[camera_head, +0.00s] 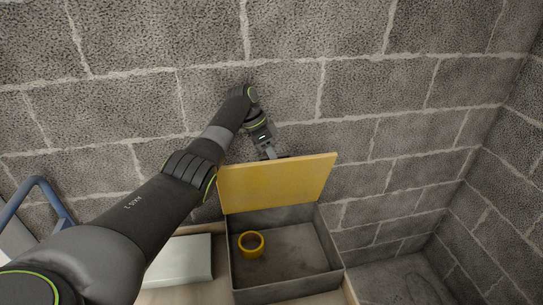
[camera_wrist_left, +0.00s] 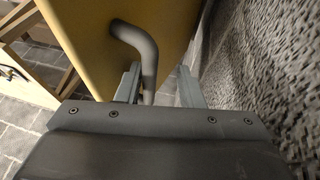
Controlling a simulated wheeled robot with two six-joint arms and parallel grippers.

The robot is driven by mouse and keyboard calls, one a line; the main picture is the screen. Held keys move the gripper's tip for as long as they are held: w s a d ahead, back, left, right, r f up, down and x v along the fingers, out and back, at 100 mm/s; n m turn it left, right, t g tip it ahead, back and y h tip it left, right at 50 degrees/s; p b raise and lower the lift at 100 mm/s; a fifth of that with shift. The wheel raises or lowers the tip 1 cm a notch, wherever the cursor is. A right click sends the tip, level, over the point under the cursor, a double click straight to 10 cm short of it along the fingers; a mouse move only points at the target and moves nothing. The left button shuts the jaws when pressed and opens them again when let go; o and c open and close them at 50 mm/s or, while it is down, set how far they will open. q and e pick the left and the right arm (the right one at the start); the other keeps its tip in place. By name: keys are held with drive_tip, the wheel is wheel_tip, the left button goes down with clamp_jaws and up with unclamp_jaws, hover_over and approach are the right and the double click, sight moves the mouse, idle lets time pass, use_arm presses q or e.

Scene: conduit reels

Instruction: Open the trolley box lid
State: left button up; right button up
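The yellow lid (camera_head: 277,183) of the trolley box (camera_head: 283,291) stands raised, close to upright, at the box's back edge. The grey box is open and its inside shows. My left gripper (camera_head: 268,153) is behind the lid's top edge, near the wall; its tips are partly hidden in the head view. In the left wrist view, a grey curved handle (camera_wrist_left: 146,62) on the yellow lid (camera_wrist_left: 90,35) runs down between the fingers of my left gripper (camera_wrist_left: 160,88). The fingers are apart, with a gap to the right of the handle. My right gripper is not in view.
A yellow ring (camera_head: 251,244) lies in the box. A pale flat case (camera_head: 180,260) sits left of the box. A blue tubular rail (camera_head: 45,190) stands at far left. The block wall (camera_head: 290,85) is close behind the lid and my left gripper.

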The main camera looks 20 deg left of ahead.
use_arm(q)
wheel_tip(320, 180, up, 10)
drive_tip(key=b, duration=0.1)
idle(0.4)
